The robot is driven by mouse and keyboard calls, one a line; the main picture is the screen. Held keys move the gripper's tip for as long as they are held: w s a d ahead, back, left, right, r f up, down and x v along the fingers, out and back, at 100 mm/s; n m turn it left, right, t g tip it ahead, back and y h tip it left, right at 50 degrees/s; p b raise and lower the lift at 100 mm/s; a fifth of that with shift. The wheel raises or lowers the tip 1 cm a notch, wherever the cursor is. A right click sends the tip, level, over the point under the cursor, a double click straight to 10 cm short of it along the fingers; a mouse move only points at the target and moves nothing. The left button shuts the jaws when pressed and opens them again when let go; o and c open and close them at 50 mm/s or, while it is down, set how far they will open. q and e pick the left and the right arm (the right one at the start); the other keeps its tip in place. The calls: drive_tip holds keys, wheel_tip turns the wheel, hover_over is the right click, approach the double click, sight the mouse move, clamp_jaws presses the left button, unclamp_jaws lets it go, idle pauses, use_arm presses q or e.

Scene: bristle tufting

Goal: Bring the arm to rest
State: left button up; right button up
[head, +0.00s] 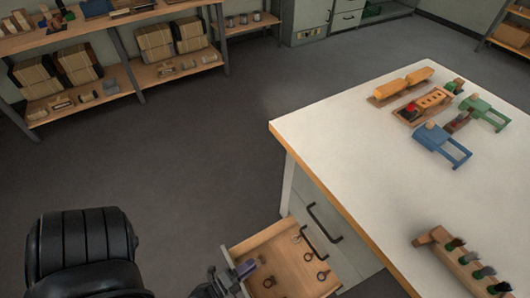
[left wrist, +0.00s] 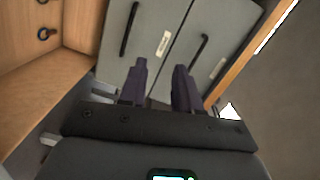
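My left gripper (head: 240,272) is low in the head view, at the left side of the open wooden drawer (head: 262,240) under the white worktable (head: 345,160). In the left wrist view my left gripper (left wrist: 160,75) shows two dark fingers apart with nothing between them, pointing at grey drawer fronts (left wrist: 155,35) with black handles. Part of the open drawer (left wrist: 75,25) shows at the left of that view. My right gripper is not in view.
Several small ring-like pieces (head: 321,276) lie in the drawer. On the table are a blue fixture (head: 442,145), a green fixture (head: 484,112), a drilled wooden block (head: 433,98) and a block with bristle tufts (head: 462,262). A shelf (head: 160,75) stands far left. The floor between is clear.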

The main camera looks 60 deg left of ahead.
use_arm(q)
drive_tip(key=w+d+r+n+g+h+p, duration=0.15)
drive_tip(key=w+r+n+p, duration=0.3)
drive_tip(key=w+r, duration=0.65)
drive_tip(key=w+d+r+n+g+h+p, duration=0.1)
drive_tip(key=w+d+r+n+g+p, duration=0.25)
drive_tip(key=r, duration=1.35)
drive_tip(key=s+r+n+g+p, duration=0.2)
drive_tip(key=s+r+n+g, duration=0.2)
drive_tip(key=s+r+g, duration=0.5)
drive_tip(key=w+r+p+v, duration=0.1)
drive_tip(key=w+p+v, duration=0.3)
drive_tip(key=p+v, duration=1.3)
drive_tip(key=w+d+r+p+v, duration=0.1)
drive_tip(key=w+p+v, duration=0.3)
drive_tip(key=p+v, duration=1.3)
drive_tip(key=r+p, duration=0.1)
drive_tip(key=p, duration=0.3)
drive_tip(key=shift+d, duration=0.4)
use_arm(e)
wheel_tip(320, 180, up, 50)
